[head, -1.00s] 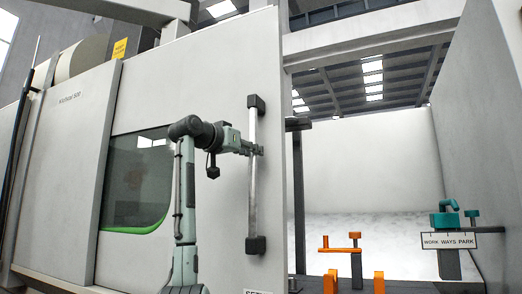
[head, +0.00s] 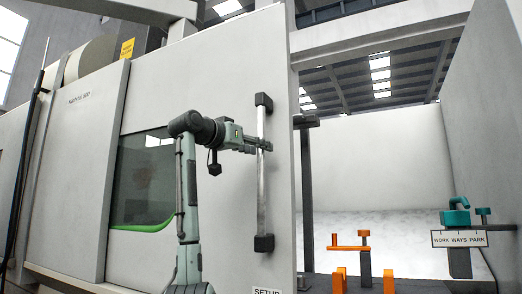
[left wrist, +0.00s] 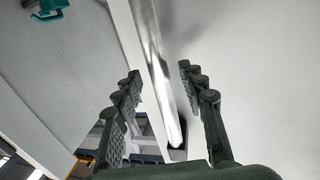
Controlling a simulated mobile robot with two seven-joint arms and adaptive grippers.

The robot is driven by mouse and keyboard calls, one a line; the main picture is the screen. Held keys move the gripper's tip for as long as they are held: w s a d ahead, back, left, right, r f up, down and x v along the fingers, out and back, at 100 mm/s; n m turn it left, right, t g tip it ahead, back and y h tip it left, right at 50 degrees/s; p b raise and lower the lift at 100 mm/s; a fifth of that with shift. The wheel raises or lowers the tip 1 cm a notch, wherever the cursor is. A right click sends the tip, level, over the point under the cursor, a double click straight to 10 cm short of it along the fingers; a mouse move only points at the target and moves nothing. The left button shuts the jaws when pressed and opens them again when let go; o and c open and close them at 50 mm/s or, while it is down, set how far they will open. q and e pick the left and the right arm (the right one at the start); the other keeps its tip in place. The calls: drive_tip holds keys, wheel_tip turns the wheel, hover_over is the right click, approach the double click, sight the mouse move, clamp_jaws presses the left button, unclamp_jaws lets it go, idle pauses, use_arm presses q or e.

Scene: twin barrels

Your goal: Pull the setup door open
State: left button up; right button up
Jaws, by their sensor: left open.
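The setup door (head: 215,220) is a large pale grey panel with a partly visible "SETUP" label at its bottom edge. Its upright metal handle bar (head: 261,195) has dark mounts at top and bottom. My left gripper (head: 262,147) is at the bar, above its middle. In the left wrist view the bar (left wrist: 158,70) runs between the two open fingers of the left gripper (left wrist: 160,78), with a gap visible on either side. My right gripper is in neither view.
A dark window (head: 143,185) with a green lower edge is left of the handle. Right of the door's edge is an open space with orange fixtures (head: 363,262), a teal fixture (head: 456,215) and a "WORK WAYS PARK" sign (head: 459,239). A grey wall (head: 490,120) bounds it on the right.

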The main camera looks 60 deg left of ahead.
use_arm(q)
drive_tip(key=v, duration=1)
drive_tip(key=shift+w, duration=0.1)
